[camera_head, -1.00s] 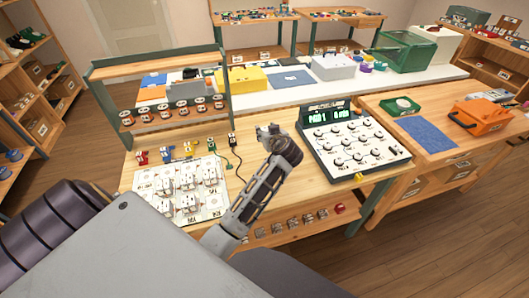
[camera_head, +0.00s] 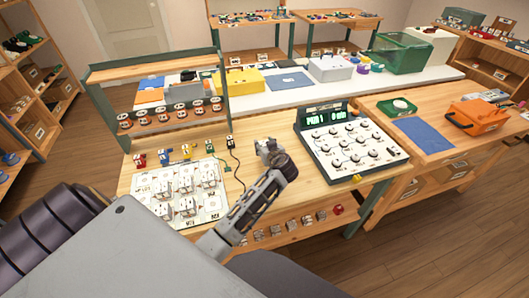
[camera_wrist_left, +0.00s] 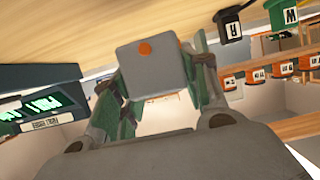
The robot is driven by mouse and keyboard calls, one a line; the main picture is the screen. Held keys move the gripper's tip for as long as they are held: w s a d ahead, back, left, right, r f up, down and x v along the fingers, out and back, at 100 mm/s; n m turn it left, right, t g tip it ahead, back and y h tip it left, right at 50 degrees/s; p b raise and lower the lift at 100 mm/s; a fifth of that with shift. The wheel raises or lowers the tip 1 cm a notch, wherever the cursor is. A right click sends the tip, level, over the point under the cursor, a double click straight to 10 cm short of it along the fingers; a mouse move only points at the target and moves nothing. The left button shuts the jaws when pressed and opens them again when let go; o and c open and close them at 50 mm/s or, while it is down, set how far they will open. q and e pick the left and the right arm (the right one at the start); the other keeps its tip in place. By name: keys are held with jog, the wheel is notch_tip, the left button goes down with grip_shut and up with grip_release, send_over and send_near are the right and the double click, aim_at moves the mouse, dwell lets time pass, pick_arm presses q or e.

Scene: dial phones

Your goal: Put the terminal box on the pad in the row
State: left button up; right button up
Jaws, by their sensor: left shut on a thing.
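My left gripper (camera_head: 266,150) is over the middle of the wooden workbench (camera_head: 262,205), between the white panel board and the dial console. In the left wrist view its two green-grey fingers (camera_wrist_left: 155,78) are shut on a grey box (camera_wrist_left: 150,66) with an orange dot on its face. In the head view this box is small and hard to tell from the fingers. A row of small coloured blocks, red (camera_head: 139,160), blue (camera_head: 163,154), yellow (camera_head: 187,151), green (camera_head: 209,146) and black (camera_head: 230,141), stands behind the board. I cannot make out a pad there. My right gripper does not show.
The dial console (camera_head: 352,142) stands right of my gripper; the white board (camera_head: 180,190) with raised units lies to the left. A rack (camera_head: 157,68) with several orange-ringed items stands behind. A dark cable (camera_head: 237,168) runs across the bench. Small labelled boxes (camera_head: 290,225) sit on the lower shelf.

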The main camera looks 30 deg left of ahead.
pick_arm(q)
jog(key=shift+f, duration=1.85)
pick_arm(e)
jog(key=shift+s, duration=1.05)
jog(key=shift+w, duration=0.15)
pick_arm(q)
jog(key=shift+f, duration=0.15)
jog(key=o, duration=1.1)
jog(key=shift+c, duration=0.2)
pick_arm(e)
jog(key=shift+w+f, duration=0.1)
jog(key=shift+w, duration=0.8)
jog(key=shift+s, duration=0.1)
